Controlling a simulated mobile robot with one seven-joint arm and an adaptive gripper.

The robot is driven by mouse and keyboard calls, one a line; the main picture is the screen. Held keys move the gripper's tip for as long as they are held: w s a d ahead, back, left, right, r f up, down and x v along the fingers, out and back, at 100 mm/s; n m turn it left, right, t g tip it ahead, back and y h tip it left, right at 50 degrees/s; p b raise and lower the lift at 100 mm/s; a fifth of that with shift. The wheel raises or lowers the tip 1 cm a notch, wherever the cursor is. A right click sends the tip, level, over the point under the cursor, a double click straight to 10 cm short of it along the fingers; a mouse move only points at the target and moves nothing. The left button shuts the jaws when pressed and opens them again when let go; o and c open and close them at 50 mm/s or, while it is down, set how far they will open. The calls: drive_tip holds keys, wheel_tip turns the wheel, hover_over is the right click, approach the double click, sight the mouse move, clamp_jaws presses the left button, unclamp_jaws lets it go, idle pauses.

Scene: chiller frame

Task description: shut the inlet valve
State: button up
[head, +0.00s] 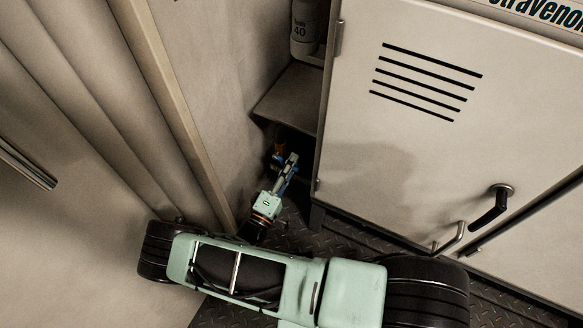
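My gripper (286,171) reaches into the dark gap under a shelf, left of the white cabinet. A small blue part (277,161) shows right at its tip, with an orange-brown piece (279,148) just behind it. The blue part may be the inlet valve's handle, but it is too small and dark to be sure. I cannot tell whether my fingers touch it or are closed around it. The rest of the valve and its pipe are hidden in shadow and behind my gripper.
The cabinet door (400,150) with slots and a black handle (490,207) stands close on the right. A shelf (290,97) overhangs the gap, with a grey cylinder (305,30) above it. A wall (205,90) bounds the left. The floor (340,238) is dark tread plate.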

wheel_tip(320, 180, up, 8)
idle(0.4)
drive_tip(key=shift+c, duration=0.7)
